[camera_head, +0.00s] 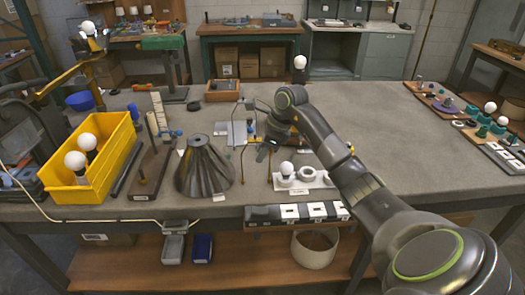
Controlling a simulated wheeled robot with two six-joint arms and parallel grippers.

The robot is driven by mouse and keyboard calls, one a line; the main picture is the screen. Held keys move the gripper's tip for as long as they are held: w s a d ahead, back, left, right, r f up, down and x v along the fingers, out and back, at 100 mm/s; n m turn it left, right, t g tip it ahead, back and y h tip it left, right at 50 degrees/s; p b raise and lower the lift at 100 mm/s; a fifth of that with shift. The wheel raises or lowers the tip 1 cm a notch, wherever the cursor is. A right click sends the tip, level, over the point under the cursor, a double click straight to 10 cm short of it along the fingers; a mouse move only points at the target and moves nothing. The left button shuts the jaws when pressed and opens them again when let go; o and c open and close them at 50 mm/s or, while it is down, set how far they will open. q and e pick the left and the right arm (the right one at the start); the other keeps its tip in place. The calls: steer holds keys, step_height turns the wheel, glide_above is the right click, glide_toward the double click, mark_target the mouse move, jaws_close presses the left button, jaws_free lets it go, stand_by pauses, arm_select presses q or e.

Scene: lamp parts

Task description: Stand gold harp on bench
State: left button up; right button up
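A thin gold wire piece (242,163), which looks like the gold harp, shows just left of my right gripper, over the grey bench (340,115). Its lower end reaches down between the dark ribbed cone and the white bulb tray. My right gripper (264,152) is low over the middle of the bench, pointing down. The arm hides part of it, and its fingers are too small and dark to show whether they are open or hold the wire. I cannot tell whether the wire touches the bench. My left gripper is not in view.
A dark ribbed cone (205,170) stands left of the gripper. A yellow bin (110,150) with white bulbs is further left. A white tray (312,181) with a bulb lies near the front edge. A grey plate (228,130) lies behind. The bench's right middle is clear.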

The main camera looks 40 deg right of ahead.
steer(key=b+v, duration=0.1)
steer(key=v, duration=1.1)
steer(key=shift+r, duration=0.15)
